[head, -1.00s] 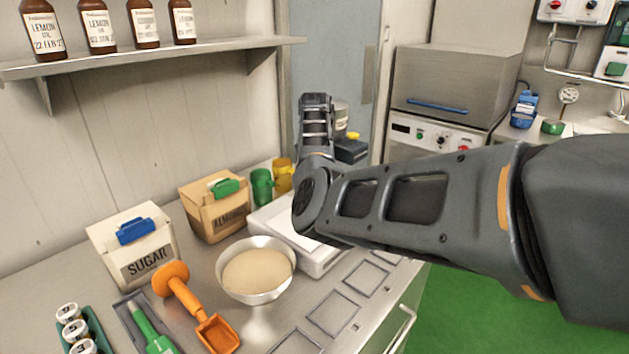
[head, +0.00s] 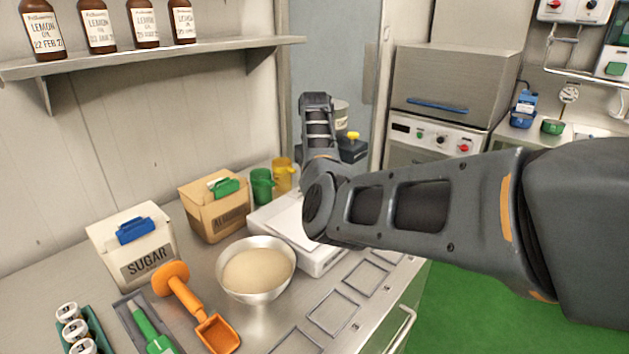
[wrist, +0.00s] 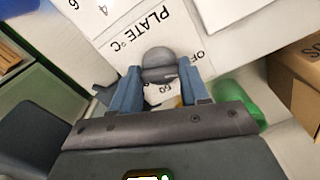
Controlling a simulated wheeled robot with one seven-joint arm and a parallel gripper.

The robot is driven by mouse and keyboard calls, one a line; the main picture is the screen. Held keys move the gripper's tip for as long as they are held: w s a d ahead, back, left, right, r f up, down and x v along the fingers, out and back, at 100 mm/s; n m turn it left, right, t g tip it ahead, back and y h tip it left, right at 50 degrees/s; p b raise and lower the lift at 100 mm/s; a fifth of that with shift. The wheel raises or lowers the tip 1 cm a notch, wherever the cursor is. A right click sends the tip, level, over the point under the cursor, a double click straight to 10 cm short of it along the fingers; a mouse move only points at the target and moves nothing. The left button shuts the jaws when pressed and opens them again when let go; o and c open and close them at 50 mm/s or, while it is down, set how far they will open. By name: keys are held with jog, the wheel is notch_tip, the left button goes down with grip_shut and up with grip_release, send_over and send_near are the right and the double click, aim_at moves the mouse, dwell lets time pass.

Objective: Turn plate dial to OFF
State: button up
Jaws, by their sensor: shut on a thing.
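The plate dial (wrist: 158,60) is a grey round knob on a white panel (wrist: 205,35) in the wrist view. The panel carries the print "PLATE °C", upside down in this view, and a partly hidden "OF" to the right of the knob. My gripper (wrist: 160,76) has its two blue fingers on either side of the dial and is shut on it. The fingers and palm cover part of the dial's scale; the dial's pointer is not clear. In the head view my arm hides the gripper and dial.
A green mug (head: 262,186) and a yellow mug (head: 283,176) stand beyond a white flat-topped device (head: 262,218). A shelf (head: 150,56) holds bottles above.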

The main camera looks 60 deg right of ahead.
jog(key=o, duration=1.1)
jog(key=shift+c, duration=0.2)
jog(key=shift+r+b, duration=0.7)
jog(key=shift+r, duration=3.25)
jog(key=shift+f, duration=0.1)
